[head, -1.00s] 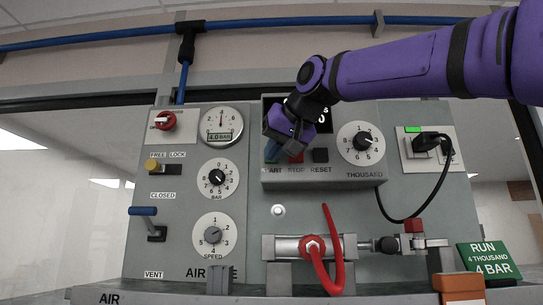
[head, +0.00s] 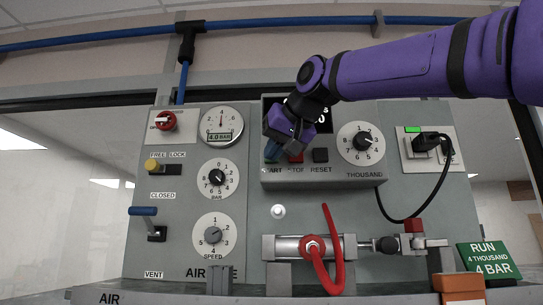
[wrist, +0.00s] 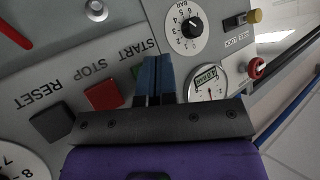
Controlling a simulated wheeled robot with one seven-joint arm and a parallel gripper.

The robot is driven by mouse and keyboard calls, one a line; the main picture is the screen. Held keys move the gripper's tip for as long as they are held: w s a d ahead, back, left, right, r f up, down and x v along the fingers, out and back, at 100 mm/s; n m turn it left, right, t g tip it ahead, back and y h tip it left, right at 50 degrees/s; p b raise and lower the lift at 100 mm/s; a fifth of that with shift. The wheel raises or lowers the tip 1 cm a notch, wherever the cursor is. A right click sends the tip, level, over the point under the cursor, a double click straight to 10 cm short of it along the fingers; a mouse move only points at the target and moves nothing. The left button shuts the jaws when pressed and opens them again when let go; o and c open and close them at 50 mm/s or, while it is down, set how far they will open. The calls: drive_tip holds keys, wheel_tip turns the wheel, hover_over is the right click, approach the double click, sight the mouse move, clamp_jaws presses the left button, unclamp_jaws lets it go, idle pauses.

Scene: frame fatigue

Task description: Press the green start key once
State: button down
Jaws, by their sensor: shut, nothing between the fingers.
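In the head view my gripper (head: 270,156) is in front of the START end of the control box and hides the key. I cannot tell whether the fingertips touch or press the key.
The red stop key (wrist: 103,95) is right beside the fingers, with the black reset key (wrist: 52,122) beyond it. A dial (head: 361,143) marked THOUSAND sits on the box. The gauge (head: 221,125) reads 4.0 bar. A green sign (head: 489,260) reads run, 4 thousand, 4 bar.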

drive_tip(key=shift+w, duration=0.2)
idle(0.6)
drive_tip(key=shift+w, duration=0.25)
drive_tip(key=shift+w, duration=0.4)
idle(0.8)
drive_tip(key=shift+s, duration=0.9)
drive_tip(key=s, duration=0.4)
drive_tip(key=shift+s, duration=0.4)
